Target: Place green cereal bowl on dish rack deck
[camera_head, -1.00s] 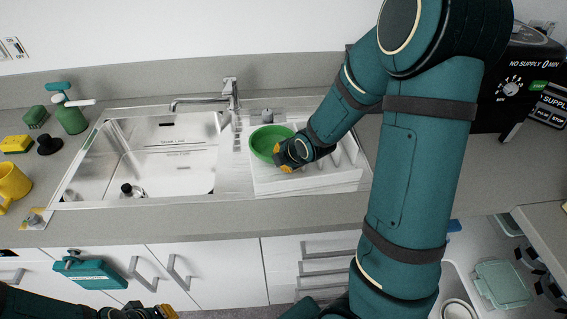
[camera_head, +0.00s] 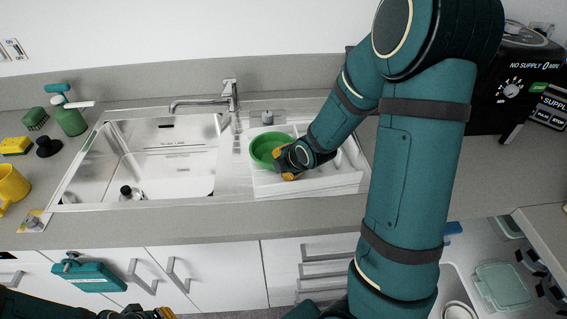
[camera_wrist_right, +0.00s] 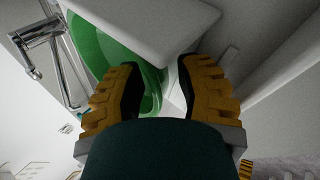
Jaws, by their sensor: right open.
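The green cereal bowl (camera_head: 266,148) sits inside the white dish rack (camera_head: 310,188) at the right of the sink, resting low behind the rack's front wall. My right gripper (camera_head: 287,175) is at the bowl's front right side. In the right wrist view, my right gripper (camera_wrist_right: 160,92) has its yellow-padded fingers spread apart. The bowl (camera_wrist_right: 88,50) lies at the left finger, partly hidden by it and by a white rack part. I cannot tell whether finger and bowl touch. My left gripper (camera_head: 150,313) is at the bottom edge, mostly cut off.
The sink basin (camera_head: 160,165) and faucet (camera_head: 205,101) are left of the rack. A spray bottle (camera_head: 70,118), sponge (camera_head: 15,145) and yellow mug (camera_head: 12,185) stand on the left counter. A black appliance (camera_head: 510,90) stands at the right. An open drawer (camera_head: 485,250) is below right.

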